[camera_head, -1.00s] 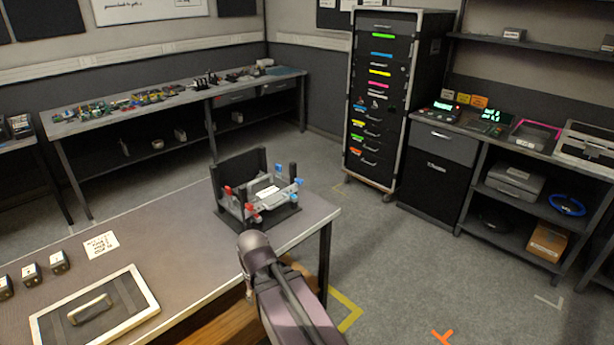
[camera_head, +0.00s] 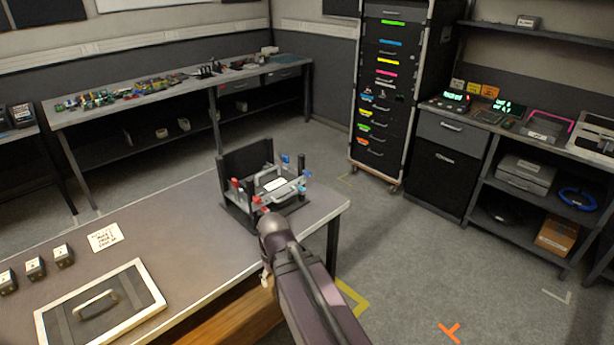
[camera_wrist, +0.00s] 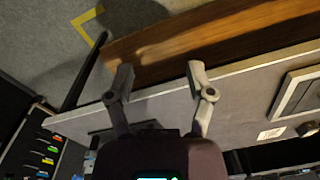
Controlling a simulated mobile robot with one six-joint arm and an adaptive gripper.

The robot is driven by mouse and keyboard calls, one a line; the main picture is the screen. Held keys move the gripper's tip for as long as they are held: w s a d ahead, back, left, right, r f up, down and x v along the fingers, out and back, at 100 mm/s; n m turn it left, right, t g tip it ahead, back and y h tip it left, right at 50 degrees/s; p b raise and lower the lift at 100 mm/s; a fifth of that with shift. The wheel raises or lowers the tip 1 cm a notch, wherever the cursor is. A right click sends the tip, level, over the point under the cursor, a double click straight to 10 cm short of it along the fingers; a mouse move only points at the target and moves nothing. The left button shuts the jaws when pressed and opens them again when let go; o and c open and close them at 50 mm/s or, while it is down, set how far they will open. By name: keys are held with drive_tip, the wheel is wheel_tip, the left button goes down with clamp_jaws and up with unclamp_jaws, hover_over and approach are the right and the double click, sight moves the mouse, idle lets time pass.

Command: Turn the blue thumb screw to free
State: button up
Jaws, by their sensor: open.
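A black fixture (camera_head: 232,166) with a grey frame stands near the far right corner of the work table (camera_head: 180,215). It carries blue knobs, one at its back (camera_head: 285,159) and one on its right (camera_head: 306,174). Red knobs (camera_head: 236,183) sit on its left and front side. Which blue knob is the thumb screw I cannot tell. My gripper (camera_wrist: 160,80) is open and empty in the wrist view, its two fingers spread above the table's edge and a wooden surface. In the head view my arm reaches up just in front of the fixture and hides most of the gripper.
A framed panel with a handle (camera_head: 96,304), several small black blocks (camera_head: 36,268) and a printed sheet (camera_head: 104,237) lie on the table's left part. A wooden beam (camera_head: 235,318) runs below the near edge. The floor (camera_head: 405,255) to the right is open.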

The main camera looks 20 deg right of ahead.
drive_tip(key=w+d+f+n+t+y+b, duration=0.3)
drive_tip(key=w+y+b, duration=0.15)
drive_tip(key=w, duration=0.55)
drive_tip(key=n+t+y+b, duration=0.1)
drive_tip(key=n+t+b, duration=0.2)
drive_tip(key=t+b, duration=1)
approach(310, 175)
drive_tip(key=s, duration=0.3)
drive_tip(key=shift+d+f+t+p, duration=0.35)
drive_tip(key=shift+d+t+p, duration=0.05)
drive_tip(key=shift+d+p, duration=0.05)
drive_tip(key=shift+w, duration=0.15)
drive_tip(key=x, duration=1.3)
drive_tip(key=shift+w+a, duration=0.25)
drive_tip(key=shift+w, duration=0.05)
